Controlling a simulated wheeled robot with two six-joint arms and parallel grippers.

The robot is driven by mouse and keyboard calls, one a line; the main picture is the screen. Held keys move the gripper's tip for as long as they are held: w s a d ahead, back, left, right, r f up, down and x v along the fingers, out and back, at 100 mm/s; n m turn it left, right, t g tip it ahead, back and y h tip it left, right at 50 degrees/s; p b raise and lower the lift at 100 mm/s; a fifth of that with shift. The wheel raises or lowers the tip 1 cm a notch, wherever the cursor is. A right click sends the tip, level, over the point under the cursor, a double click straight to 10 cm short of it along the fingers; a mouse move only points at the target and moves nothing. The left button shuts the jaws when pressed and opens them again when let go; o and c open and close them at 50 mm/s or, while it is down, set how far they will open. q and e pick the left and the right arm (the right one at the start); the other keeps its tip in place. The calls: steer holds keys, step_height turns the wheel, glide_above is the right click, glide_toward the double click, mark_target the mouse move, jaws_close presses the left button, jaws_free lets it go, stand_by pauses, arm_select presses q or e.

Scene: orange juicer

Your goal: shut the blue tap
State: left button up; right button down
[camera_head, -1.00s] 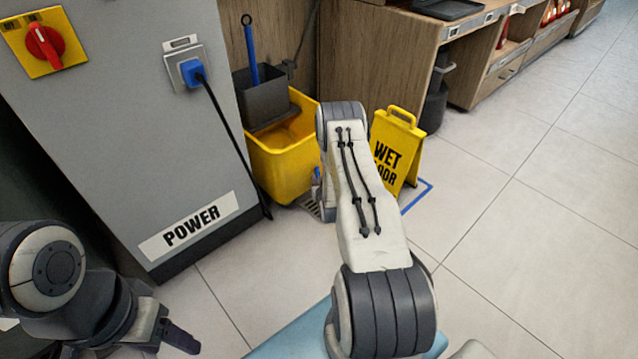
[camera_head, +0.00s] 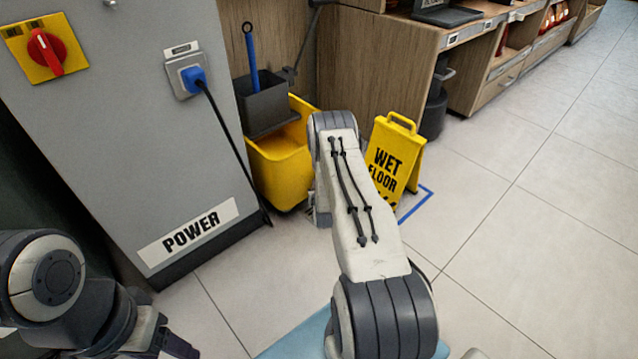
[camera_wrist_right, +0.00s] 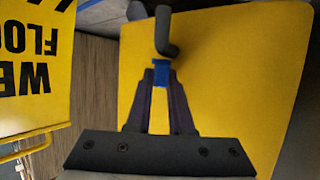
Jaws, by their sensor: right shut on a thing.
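In the right wrist view the blue tap (camera_wrist_right: 160,69) is a small blue handle below a bent dark pipe, in front of the yellow bucket wall. My right gripper (camera_wrist_right: 161,77) is shut on the blue tap, its two dark fingers on either side of it. In the head view my right arm hides the tap and the right gripper. The yellow mop bucket (camera_head: 277,172) stands beside the grey cabinet. My left gripper (camera_head: 178,346) shows at the lower left edge, away from the bucket; its fingertips cannot be made out clearly.
A yellow wet floor sign (camera_head: 395,160) stands right of my right arm. The grey power cabinet (camera_head: 130,130) with a blue plug (camera_head: 193,76) and hanging cable is at left. Wooden counters (camera_head: 385,70) stand behind. The tiled floor (camera_head: 540,230) at right is clear.

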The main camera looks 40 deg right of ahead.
steer(key=shift+w+a+m+g+h+p, duration=0.1)
steer(key=shift+a+m+g+h+p, duration=0.1)
steer(key=shift+m+g+h, duration=0.3)
steer(key=shift+w+a+m+g+h+p, duration=0.15)
steer(key=shift+m+g+h, duration=0.15)
steer(key=shift+m+h, duration=0.25)
steer(key=shift+w+f+m+g+h+b, duration=0.15)
steer(key=shift+m+g+h+b, duration=0.35)
steer(key=shift+m+g+h, duration=0.65)
steer(key=shift+w+r+m+g+h+b, duration=0.1)
steer(key=shift+m+g+h+b, duration=0.4)
steer(key=shift+m+g, duration=1.1)
steer(key=c, duration=1.1)
jaws_free()
